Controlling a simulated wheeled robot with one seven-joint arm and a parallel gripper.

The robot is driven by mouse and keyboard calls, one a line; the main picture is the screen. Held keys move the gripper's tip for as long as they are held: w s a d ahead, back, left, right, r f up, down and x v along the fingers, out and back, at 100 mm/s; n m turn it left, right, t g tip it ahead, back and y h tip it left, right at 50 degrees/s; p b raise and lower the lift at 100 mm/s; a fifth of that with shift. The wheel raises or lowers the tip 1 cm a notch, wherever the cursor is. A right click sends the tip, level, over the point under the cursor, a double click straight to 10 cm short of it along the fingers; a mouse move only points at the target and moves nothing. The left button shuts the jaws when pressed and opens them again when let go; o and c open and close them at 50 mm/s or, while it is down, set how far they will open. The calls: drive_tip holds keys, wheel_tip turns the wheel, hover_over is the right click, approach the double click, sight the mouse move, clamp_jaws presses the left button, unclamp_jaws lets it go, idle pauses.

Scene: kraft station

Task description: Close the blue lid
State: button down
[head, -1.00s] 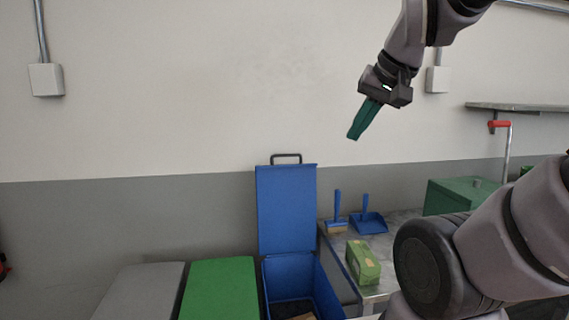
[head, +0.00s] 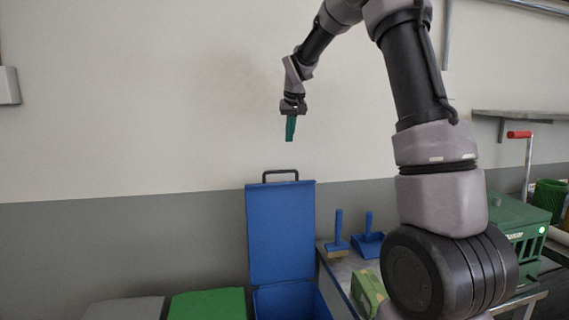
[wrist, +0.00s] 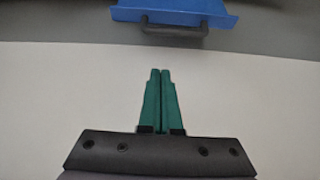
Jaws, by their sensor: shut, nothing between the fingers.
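The blue lid (head: 281,233) stands open and upright at the back of the blue bin (head: 292,301) in the head view. A dark handle (head: 281,175) sits on its top edge. My gripper (head: 290,138), with green fingers pointing down, is above the lid's top edge and apart from it. In the wrist view my gripper (wrist: 161,72) is shut and empty. The lid's blue edge (wrist: 178,12) and its dark handle (wrist: 174,29) show at the top there. The lower part of the bin is cut off by the head frame.
A grey lid (head: 124,309) and a green lid (head: 208,304) lie flat left of the blue bin. On the metal table (head: 337,263) to the right are a blue brush (head: 338,232), a blue dustpan (head: 368,240) and a green box (head: 367,292). A dark green crate (head: 520,225) stands farther right.

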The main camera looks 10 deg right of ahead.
drive_tip(key=x, duration=0.4)
drive_tip(key=w+x, duration=0.1)
drive_tip(key=x, duration=0.8)
drive_tip(key=shift+w+a+r, duration=0.2)
drive_tip(key=shift+w+r, duration=0.15)
drive_tip(key=shift+w, duration=0.05)
drive_tip(key=s, duration=0.4)
